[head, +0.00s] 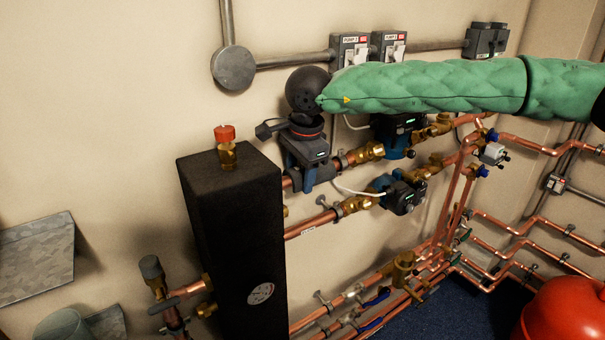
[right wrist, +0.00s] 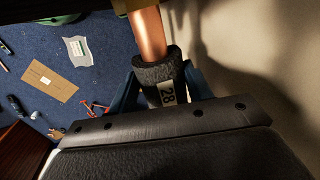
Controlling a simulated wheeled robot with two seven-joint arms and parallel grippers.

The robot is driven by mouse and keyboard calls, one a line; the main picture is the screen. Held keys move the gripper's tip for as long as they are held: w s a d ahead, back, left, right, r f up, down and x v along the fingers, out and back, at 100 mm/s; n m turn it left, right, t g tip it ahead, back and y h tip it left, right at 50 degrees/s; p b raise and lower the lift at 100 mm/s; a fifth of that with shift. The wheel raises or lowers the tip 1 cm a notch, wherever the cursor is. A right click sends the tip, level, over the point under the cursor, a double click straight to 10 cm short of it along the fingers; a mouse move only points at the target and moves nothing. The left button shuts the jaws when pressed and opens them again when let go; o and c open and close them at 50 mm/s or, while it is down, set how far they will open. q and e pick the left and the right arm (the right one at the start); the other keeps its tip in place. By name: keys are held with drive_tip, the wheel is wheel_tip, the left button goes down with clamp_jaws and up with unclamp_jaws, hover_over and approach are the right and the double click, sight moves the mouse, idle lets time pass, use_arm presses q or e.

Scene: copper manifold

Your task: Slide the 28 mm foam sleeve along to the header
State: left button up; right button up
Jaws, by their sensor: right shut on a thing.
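The header (head: 235,240) is the tall black block left of centre in the head view, with a dial on its front. My right gripper (head: 314,180) is at the upper copper pipe (head: 345,162), a short way right of the header. In the right wrist view, the dark foam sleeve (right wrist: 158,72) marked 28 is around the copper pipe (right wrist: 147,32), between my blue fingers, which are shut on it. My left gripper is not in view.
Brass valves and pumps (head: 404,193) sit on the pipes to the right. A lower copper pipe (head: 312,224) runs below my gripper. A brass fitting with a red cap (head: 226,150) stands on the header. A red vessel (head: 568,312) is at lower right.

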sight(285, 178)
drive_tip(key=shift+s+a+b, duration=0.5)
drive_tip(key=shift+s+a, duration=0.05)
drive_tip(key=shift+a, duration=0.2)
drive_tip(key=shift+s+a+b, duration=0.45)
drive_tip(key=shift+s+a, duration=0.05)
drive_tip(key=shift+a, duration=0.2)
drive_tip(key=o, duration=1)
